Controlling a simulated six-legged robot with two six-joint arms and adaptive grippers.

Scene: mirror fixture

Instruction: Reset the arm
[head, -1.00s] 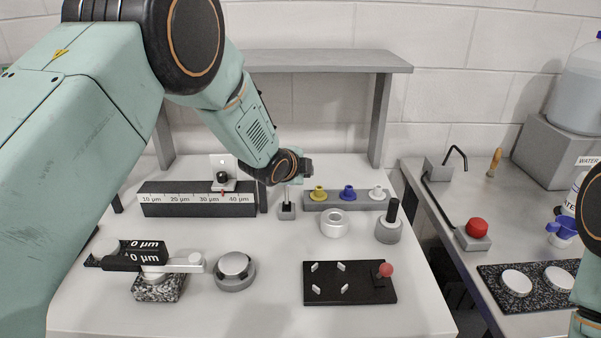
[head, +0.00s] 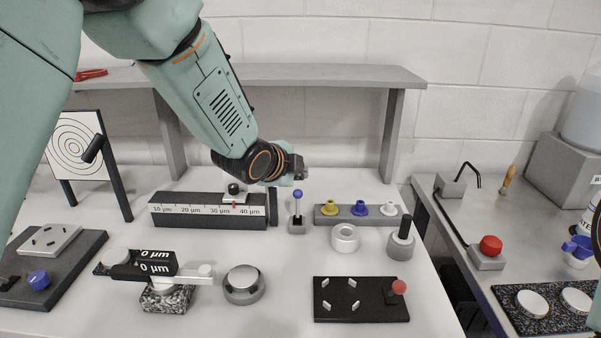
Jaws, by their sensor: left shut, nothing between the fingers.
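My left arm comes in from the upper left. My left gripper (head: 298,172) is shut and empty, in the air over the back part of the white table (head: 230,322). In the picture it sits just above a small joystick with a blue ball (head: 298,194) on a grey base, apart from it.
A black ruler block (head: 208,217), a rail with coloured knobs (head: 360,214), a micrometer (head: 160,275), a round metal knob (head: 243,285) and a black plate with a red ball lever (head: 361,300) stand on the table. A grey shelf (head: 330,76) spans behind. A side bench (head: 500,263) is at right.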

